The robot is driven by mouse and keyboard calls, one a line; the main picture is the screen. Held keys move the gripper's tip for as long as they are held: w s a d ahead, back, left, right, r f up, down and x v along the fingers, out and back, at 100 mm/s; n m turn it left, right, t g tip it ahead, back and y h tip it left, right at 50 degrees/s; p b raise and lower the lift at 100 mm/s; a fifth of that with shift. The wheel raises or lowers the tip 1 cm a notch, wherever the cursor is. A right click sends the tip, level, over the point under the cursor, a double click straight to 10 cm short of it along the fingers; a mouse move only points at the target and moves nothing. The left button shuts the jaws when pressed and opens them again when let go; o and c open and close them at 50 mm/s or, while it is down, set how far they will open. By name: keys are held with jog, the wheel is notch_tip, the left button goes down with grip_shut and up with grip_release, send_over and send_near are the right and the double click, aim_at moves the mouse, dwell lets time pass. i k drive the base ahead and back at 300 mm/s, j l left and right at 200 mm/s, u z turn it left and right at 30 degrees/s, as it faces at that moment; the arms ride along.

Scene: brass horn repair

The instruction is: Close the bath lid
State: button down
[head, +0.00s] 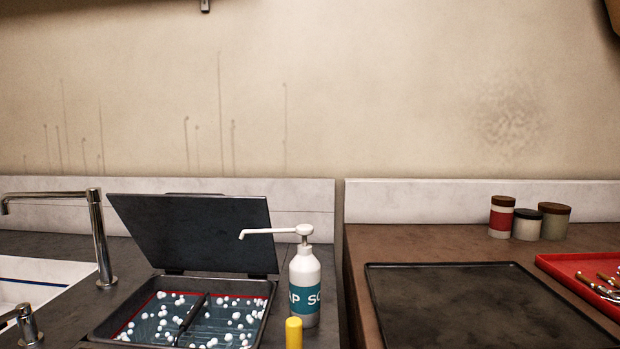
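The bath (98,335) is a dark rectangular basin set on the dark counter, with bluish liquid, several white foam balls and a dark bar across it. Its lid (195,232) is a flat dark panel. The lid stands raised at the back of the bath and leans backward, joined along the bath's rear edge by what look like hinges. My gripper is not in view.
A white soap pump bottle (305,275) stands close to the bath's right side, its spout pointing left before the lid. A yellow cap (293,333) is in front. A tap (97,235) and sink (30,280) are left. A black tray (470,305) lies right.

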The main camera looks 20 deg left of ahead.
aim_at(176, 232)
jog(key=k+j+u, duration=0.15)
jog(key=j, duration=0.3)
jog(key=j+u, duration=0.1)
jog(key=j, duration=0.4)
jog(key=k+j+u, duration=0.15)
jog(key=j, duration=0.3)
jog(key=i, duration=0.05)
